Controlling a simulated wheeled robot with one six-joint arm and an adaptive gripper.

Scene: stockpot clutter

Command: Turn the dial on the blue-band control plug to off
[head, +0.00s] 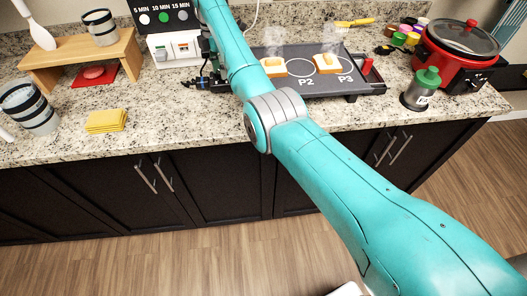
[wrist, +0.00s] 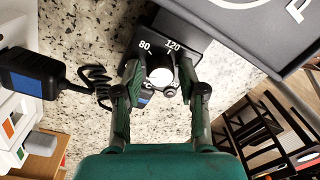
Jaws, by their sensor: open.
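A black control plug (wrist: 182,40) with white marks 80 and 120 shows in the wrist view, beside the griddle's dark edge. A pale round dial face (wrist: 161,78) sits on it, with a little blue at its lower left. My gripper (wrist: 160,92) is open, with one finger on each side of the dial. I cannot tell whether the fingers touch it. The dial's pointer and any off mark are hidden or too small to read. In the head view my arm covers most of the gripper and the plug.
A black block with a blue face (wrist: 27,80) and a coiled cord (wrist: 92,78) lies left in the wrist view. The griddle (head: 330,85) holds steaming bread. A timer panel (head: 162,18), red pot (head: 455,60) and green-topped shaker (head: 422,90) stand nearby. The front counter is mostly clear.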

